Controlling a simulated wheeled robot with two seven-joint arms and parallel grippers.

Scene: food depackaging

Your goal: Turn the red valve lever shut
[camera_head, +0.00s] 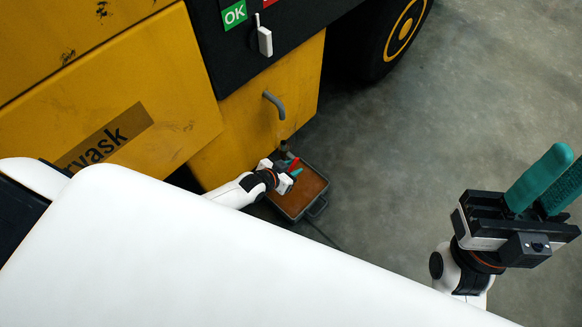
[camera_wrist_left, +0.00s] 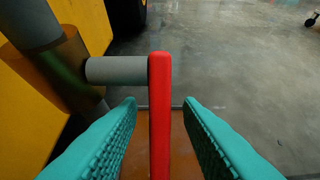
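The red valve lever (camera_wrist_left: 160,115) stands long and upright in the left wrist view, joined near its top to a grey stem (camera_wrist_left: 115,70) that runs from a grey pipe (camera_wrist_left: 30,25). My left gripper (camera_wrist_left: 160,103) has one teal finger on each side of the lever, with a visible gap on both sides. In the head view my left gripper (camera_head: 288,172) is low beside the yellow machine, and a small part of the red lever (camera_head: 294,164) shows between its fingers. My right gripper (camera_head: 543,182) is raised at the right, its teal fingers apart and nothing between them.
A grey-rimmed tray (camera_head: 318,206) with brown contents lies on the floor below the lever. The yellow machine (camera_head: 255,120) stands to its left, with a bent grey pipe (camera_head: 275,104) above. A black wheel (camera_head: 400,35) is behind. The grey floor (camera_head: 440,130) to the right is clear.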

